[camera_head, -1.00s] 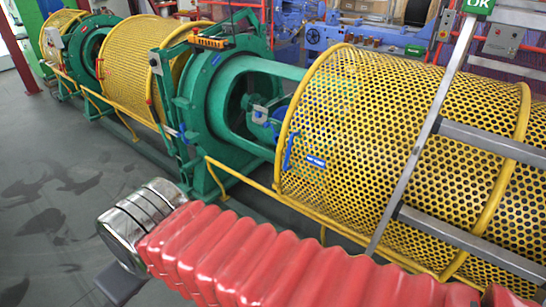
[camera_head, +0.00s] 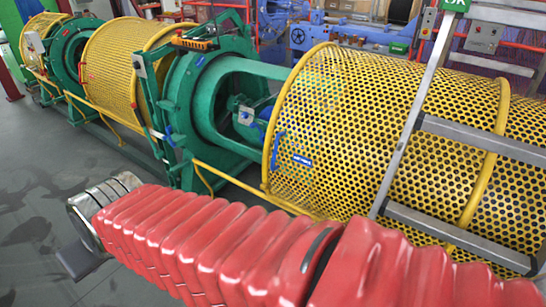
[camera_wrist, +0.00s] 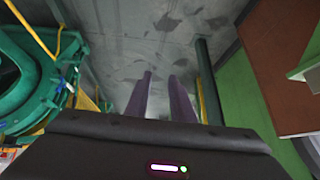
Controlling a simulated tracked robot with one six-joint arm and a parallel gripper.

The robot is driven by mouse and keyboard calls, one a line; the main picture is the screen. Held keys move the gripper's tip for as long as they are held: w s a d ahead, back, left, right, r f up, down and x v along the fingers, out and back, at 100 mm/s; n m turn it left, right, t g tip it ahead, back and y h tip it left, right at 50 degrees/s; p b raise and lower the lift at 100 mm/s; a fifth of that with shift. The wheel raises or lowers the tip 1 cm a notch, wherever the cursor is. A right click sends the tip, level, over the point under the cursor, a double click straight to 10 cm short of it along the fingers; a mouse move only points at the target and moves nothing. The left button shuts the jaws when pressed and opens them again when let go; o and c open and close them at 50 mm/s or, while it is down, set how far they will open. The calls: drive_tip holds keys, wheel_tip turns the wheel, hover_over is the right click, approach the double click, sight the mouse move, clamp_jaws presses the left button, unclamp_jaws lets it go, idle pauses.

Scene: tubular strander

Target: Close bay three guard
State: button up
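A yellow perforated guard (camera_head: 345,130) curves over the machine at the right in the head view. It has a blue handle (camera_head: 277,150) and a small blue label (camera_head: 302,161) near its left edge. Between this guard and the green ring frame (camera_head: 185,105) is an open gap showing green bars and blue parts. Another yellow guard (camera_head: 115,65) stands further left. Which guard belongs to bay three I cannot tell. My gripper's two purple fingers (camera_wrist: 160,77) stand apart with nothing between them in the wrist view. The gripper is away from the guards.
A grey metal ladder-like frame (camera_head: 408,130) stands before the right guard. A yellow rail (camera_head: 225,176) runs low along the machine. Grey floor (camera_head: 40,150) is clear at the left. A green cabinet-like surface (camera_wrist: 258,95) and a brown panel (camera_wrist: 290,65) show in the wrist view.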

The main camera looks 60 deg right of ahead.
drive_tip(key=w+d+f+m+t+h, duration=0.35)
drive_tip(key=w+d+m+h, duration=0.2)
drive_tip(key=w+d, duration=1.3)
drive_tip(key=s+d+f+m+h, duration=0.15)
drive_tip(key=d+f+m, duration=0.25)
drive_tip(key=d, duration=0.6)
drive_tip(key=m+g+h, duration=0.7)
drive_tip(key=g+h, duration=0.3)
drive_tip(key=h, duration=0.1)
approach(274, 154)
drive_tip(key=a, duration=0.5)
drive_tip(key=shift+d, duration=0.1)
drive_tip(key=shift+d, duration=0.1)
drive_tip(key=d, duration=1.3)
drive_tip(key=shift+w+d, duration=0.25)
drive_tip(key=shift+d, duration=0.05)
